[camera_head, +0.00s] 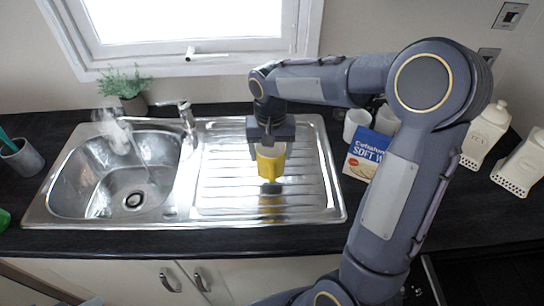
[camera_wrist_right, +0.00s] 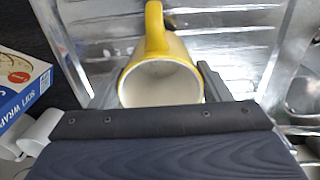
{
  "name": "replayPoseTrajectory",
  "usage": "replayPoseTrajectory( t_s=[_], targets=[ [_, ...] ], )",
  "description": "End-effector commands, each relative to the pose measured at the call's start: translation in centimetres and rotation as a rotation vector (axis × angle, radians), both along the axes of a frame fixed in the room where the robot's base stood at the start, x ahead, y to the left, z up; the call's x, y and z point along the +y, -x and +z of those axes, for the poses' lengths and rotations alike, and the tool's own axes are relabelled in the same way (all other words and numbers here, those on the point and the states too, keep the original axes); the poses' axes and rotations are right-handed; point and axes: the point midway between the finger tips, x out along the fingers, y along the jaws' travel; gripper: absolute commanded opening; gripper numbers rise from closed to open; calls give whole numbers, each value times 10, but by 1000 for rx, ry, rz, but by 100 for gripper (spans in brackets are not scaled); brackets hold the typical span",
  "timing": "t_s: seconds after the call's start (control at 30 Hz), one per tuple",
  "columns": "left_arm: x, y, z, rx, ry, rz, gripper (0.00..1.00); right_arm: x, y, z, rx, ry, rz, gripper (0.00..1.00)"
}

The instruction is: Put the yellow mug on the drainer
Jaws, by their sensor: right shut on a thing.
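The yellow mug (camera_head: 270,162) hangs in my right gripper (camera_head: 268,146) over the ridged steel drainer (camera_head: 310,190) of the sink unit. My right gripper is shut on the mug. In the right wrist view the mug (camera_wrist_right: 160,75) shows its white inside and its yellow handle at the top, with a finger of the gripper (camera_wrist_right: 160,92) on either side. A dark shadow and a yellow reflection show on the drainer below it, so the mug appears to be a little above the metal. My left gripper does not show.
The sink bowl (camera_head: 105,195) and tap (camera_head: 186,115) are left of the drainer. A blue wrap box (camera_head: 362,155), white mugs (camera_head: 355,122) and white canisters (camera_head: 484,135) stand to the right. A potted plant (camera_head: 126,88) stands behind. The drainer around the mug is clear.

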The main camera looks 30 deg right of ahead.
Motion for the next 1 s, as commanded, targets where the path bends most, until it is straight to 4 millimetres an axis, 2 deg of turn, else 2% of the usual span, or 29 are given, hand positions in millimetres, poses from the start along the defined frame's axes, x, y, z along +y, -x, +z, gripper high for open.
replayPoseTrajectory(
  t_s=[0.17, 0.33, 0.73, 0.77, 0.9, 1.0],
  targets=[
    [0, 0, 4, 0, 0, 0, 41, -9, -7, -15, 3, 1, 0, 39],
    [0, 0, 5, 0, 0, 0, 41, -8, -6, -38, 1, 0, 0, 39],
    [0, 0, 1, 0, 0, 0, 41, -7, -6, -45, -2, 0, 0, 39],
    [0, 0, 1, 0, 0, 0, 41, -7, -6, -45, -1, 0, 0, 72],
    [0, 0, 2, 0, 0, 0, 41, -7, -6, -44, -1, 0, 0, 90],
    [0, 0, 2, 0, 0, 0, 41, -7, -6, -44, -1, 0, 0, 92]
  ],
)
